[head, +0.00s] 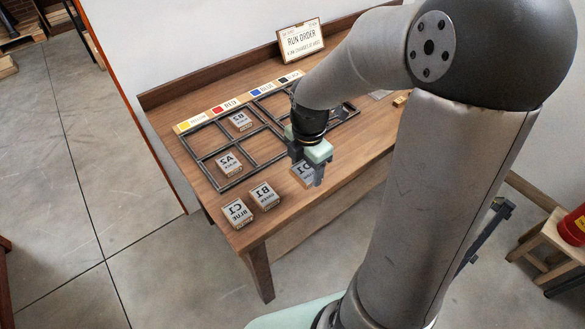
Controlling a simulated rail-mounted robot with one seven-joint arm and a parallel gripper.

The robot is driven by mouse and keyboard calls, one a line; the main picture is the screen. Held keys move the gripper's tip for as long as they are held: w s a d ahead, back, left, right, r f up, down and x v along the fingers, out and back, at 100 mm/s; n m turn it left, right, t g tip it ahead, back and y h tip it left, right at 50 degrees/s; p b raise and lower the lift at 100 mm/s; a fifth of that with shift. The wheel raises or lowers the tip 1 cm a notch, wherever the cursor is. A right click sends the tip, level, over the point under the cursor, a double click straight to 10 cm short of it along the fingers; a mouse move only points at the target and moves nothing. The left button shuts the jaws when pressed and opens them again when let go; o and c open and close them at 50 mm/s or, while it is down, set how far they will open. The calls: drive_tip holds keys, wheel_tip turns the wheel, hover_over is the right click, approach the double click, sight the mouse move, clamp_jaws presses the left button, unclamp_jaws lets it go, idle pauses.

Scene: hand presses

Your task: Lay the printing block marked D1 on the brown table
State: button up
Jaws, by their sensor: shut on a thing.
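The D1 block (301,170) is a small block with a grey marked face at the front edge of the brown table (192,177). My gripper (312,180) points down over it and is shut on it, hiding part of the block. I cannot tell whether the block touches the tabletop or is held slightly above it.
Block B1 (264,194) and block C1 (236,213) stand to the left near the front edge. A dark frame (222,187) holds blocks A2 (229,163) and B2 (240,121). Colour labels (225,106) and a RUN ORDER sign (301,41) stand behind.

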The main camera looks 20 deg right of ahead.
hover_over(290, 184)
wheel_tip(290, 184, down, 6)
drive_tip(key=shift+f+b, duration=0.1)
drive_tip(key=shift+b, duration=0.3)
drive_tip(key=shift+w+f, duration=0.1)
drive_tip(key=shift+f, duration=1.6)
drive_tip(key=shift+f, duration=0.1)
drive_tip(key=shift+f, duration=0.15)
drive_tip(key=o, duration=1)
drive_tip(key=shift+o, duration=0.2)
